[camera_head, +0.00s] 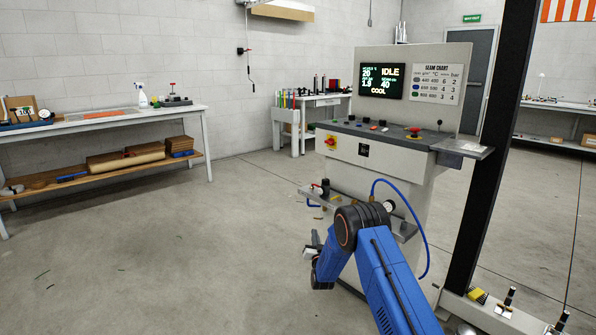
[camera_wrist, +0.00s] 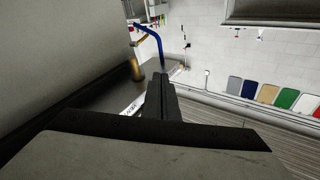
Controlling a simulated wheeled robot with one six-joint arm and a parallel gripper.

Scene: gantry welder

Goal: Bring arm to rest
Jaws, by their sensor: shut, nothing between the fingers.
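My blue arm reaches from the bottom right up to an elbow in front of the welder console (camera_head: 375,185) in the head view. It then folds down to the left. My gripper (camera_head: 311,250) is at its end, left of the console's lower part and above the floor. In the wrist view the fingers of my gripper (camera_wrist: 161,92) are together, with nothing seen between them. The console's screen (camera_head: 383,82) reads IDLE and COOL. A small shelf (camera_head: 345,206) on the console is partly hidden behind my arm.
A blue hose (camera_head: 425,240) curves down beside my arm; a blue tube (camera_wrist: 150,32) shows near the fingers in the wrist view. A dark post (camera_head: 492,150) stands right of the console. A workbench (camera_head: 95,122) is at the left. The floor (camera_head: 190,260) between is open.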

